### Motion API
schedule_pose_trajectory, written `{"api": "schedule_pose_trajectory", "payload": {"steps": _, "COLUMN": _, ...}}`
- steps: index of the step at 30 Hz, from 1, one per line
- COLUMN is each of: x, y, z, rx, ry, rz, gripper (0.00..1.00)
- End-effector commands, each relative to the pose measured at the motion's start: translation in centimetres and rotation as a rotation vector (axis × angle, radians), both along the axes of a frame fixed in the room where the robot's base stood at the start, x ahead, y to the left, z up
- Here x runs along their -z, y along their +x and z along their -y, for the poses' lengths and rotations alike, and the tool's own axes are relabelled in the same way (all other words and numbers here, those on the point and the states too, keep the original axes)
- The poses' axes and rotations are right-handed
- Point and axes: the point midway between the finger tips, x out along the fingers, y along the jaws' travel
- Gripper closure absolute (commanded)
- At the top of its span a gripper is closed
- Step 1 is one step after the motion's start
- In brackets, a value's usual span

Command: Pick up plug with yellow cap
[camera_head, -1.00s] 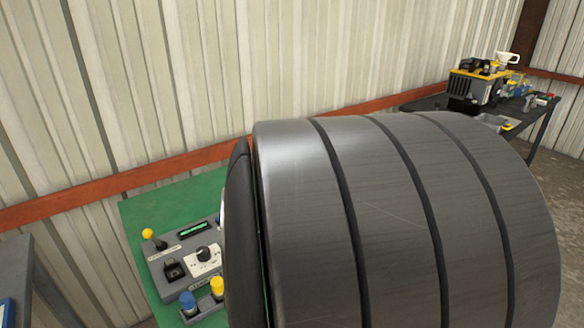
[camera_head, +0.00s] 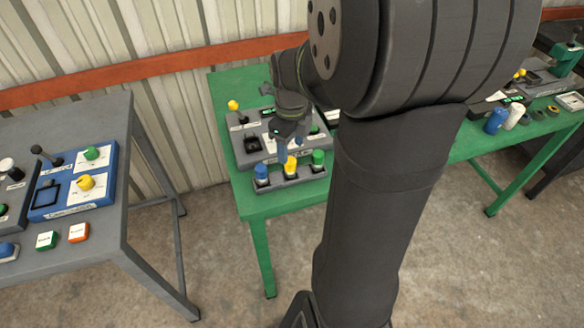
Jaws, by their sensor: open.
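The plug with the yellow cap (camera_head: 290,167) stands upright in the middle of a grey holder (camera_head: 272,184) on the green table (camera_head: 252,207). A plug with a blue cap (camera_head: 261,172) stands to its left and one with a green cap (camera_head: 318,158) to its right. My gripper (camera_head: 289,152) is open above the holder, pointing down, close over the yellow cap. It looks small and dark here, and I cannot tell whether its fingers touch the cap. My arm hides part of the table on the right.
A grey control panel (camera_head: 242,154) with a yellow-knobbed lever (camera_head: 233,105) stands just behind the holder. A grey table (camera_head: 92,132) with a blue panel (camera_head: 108,188) is on the left. Blue and white cylinders stand on the green table at right.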

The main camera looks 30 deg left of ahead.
Motion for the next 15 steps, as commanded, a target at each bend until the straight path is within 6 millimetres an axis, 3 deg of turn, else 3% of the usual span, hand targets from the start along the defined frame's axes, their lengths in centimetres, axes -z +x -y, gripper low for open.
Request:
{"api": "schedule_pose_trajectory", "payload": {"steps": 3, "x": 2.1, "y": 0.0, "z": 0.0, "rx": 0.0, "ry": -0.002, "rz": -0.002, "gripper": 0.45}}
{"api": "schedule_pose_trajectory", "payload": {"steps": 11, "x": 3.9, "y": 0.0, "z": 0.0, "rx": 0.0, "ry": 0.0, "rz": 0.0, "gripper": 0.45}}
{"api": "schedule_pose_trajectory", "payload": {"steps": 15, "x": 5.7, "y": 0.1, "z": -0.3, "rx": 0.0, "ry": -0.002, "rz": -0.002, "gripper": 0.45}}
